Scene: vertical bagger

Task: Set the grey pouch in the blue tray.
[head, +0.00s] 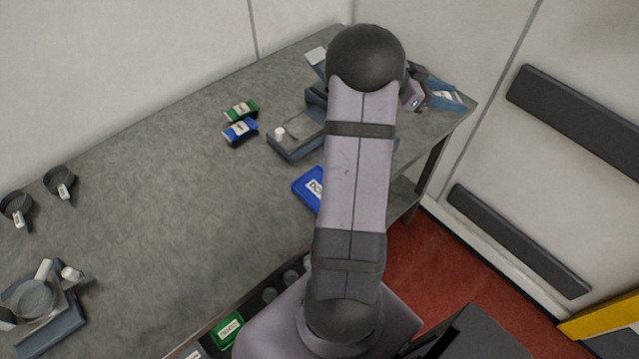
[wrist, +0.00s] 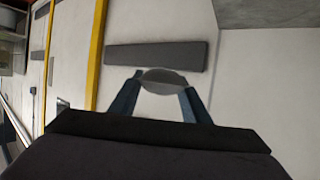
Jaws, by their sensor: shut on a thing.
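In the wrist view my gripper (wrist: 160,95) is shut on a grey, flat, oval-looking thing (wrist: 163,80), which I take to be the grey pouch, seen nearly edge-on between the fingertips. The wall is behind it, and no tray shows in that view. The blue tray (head: 302,189) lies near the front edge of the bench in the head view, with a white label. My arm hides its right part.
The grey bench (head: 160,170) has a grey machine (head: 292,148) behind the blue tray. Small green (head: 241,108) and blue (head: 240,131) packs lie left of it. Black rings (head: 60,181) and a grey device (head: 45,310) stand at the left. A green tray (head: 228,330) is in front.

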